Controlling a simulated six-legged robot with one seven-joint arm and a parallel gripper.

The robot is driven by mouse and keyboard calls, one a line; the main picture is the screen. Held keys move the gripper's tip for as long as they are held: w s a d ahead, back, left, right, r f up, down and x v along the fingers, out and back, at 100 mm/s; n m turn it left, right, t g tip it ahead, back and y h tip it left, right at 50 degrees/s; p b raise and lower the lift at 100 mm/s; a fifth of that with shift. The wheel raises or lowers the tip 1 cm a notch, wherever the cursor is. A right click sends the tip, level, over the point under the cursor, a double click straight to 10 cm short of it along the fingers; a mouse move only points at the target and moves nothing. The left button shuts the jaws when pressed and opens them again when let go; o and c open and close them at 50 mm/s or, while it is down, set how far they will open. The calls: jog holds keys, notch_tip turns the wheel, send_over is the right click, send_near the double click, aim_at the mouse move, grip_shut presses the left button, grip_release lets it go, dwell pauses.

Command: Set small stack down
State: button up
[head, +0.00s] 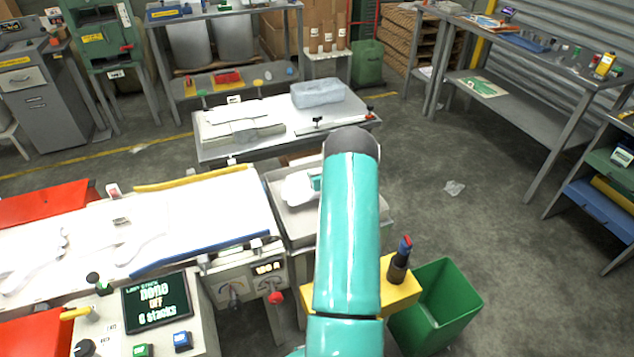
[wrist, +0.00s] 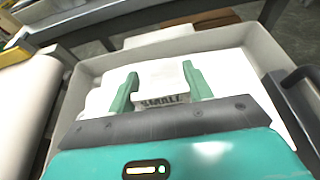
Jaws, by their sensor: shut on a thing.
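The small stack (wrist: 162,74) is white and flat, held between the two green fingers of my gripper (wrist: 160,69). A dark label, apparently reading "SMALL", shows between the fingers near their base. The stack is over a grey tray (wrist: 247,52) with raised walls; whether it touches the floor of the tray or the white material around it, I cannot tell. In the head view, the tray (head: 283,220) is right of the white-topped table. My gripper (head: 316,183) is mostly hidden there behind my teal arm, with white material (head: 297,190) beside it.
The white-topped table (head: 190,210) has yellow and blue edge bars. Behind the tray stands a bench (head: 290,120) with white sheets and a wrapped bundle (head: 318,93). A green bin (head: 437,300) and a yellow block (head: 402,296) are at the front right. Floor at right is mostly clear.

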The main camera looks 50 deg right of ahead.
jog(key=f, duration=0.3)
jog(key=shift+w+a+f, duration=0.15)
jog(key=shift+w+a, duration=0.05)
jog(key=shift+w, duration=0.15)
jog(key=shift+f, duration=0.35)
jog(key=shift+f, duration=0.15)
jog(key=o, duration=1.1)
jog(key=v, duration=1.2)
